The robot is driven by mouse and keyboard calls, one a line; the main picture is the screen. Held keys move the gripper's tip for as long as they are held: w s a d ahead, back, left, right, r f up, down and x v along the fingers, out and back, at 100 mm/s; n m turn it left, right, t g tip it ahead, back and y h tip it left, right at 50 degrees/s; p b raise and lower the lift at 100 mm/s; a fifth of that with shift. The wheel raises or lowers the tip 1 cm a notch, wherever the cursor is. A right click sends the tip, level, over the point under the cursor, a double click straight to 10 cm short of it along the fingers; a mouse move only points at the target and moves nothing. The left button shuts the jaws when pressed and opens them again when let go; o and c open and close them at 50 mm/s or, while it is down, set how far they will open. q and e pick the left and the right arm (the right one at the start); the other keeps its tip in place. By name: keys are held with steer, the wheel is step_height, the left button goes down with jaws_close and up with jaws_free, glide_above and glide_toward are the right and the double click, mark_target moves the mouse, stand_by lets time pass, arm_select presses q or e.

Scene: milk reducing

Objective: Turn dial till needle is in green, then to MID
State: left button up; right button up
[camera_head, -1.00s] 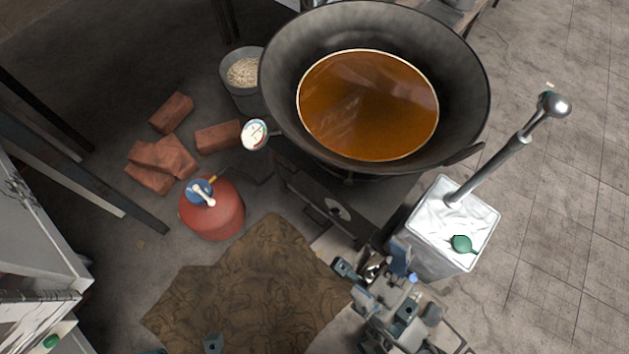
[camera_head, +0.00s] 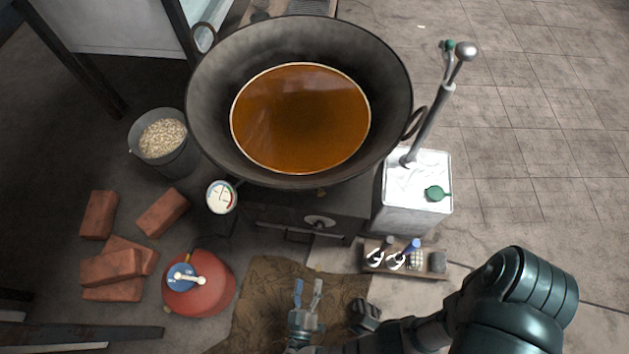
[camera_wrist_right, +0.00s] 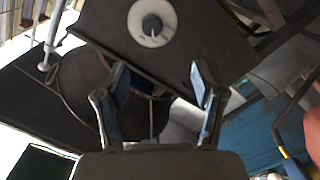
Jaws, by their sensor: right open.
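The dial (camera_head: 320,221) is a pale disc with a dark knob on the front of the dark stove. In the right wrist view the dial (camera_wrist_right: 152,22) shows at the top, beyond the fingertips. My right gripper (camera_head: 308,286) is open and empty, below and in front of the dial, apart from it. In the right wrist view its two fingers (camera_wrist_right: 158,82) stand wide apart. The round white gauge (camera_head: 222,197) stands left of the stove, with coloured marks on its face. Its needle is too small to read surely. My left gripper is not in view.
A large pan (camera_head: 204,124) of brown liquid sits on the stove. A red gas cylinder (camera_head: 205,295), bricks (camera_head: 110,267) and a bucket (camera_head: 176,162) are at left. A white canister (camera_head: 412,210) and a small tray (camera_head: 437,275) are at right. A brown cloth (camera_head: 262,300) lies below.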

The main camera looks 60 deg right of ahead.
steer(key=p, duration=0.1)
glide_toward(319, 229)
steer(key=shift+h, duration=0.3)
steer(key=x, duration=0.9)
steer(key=shift+w+f, duration=0.1)
steer(key=shift+f, duration=0.3)
steer(key=shift+a, duration=0.1)
steer(key=c, duration=1.1)
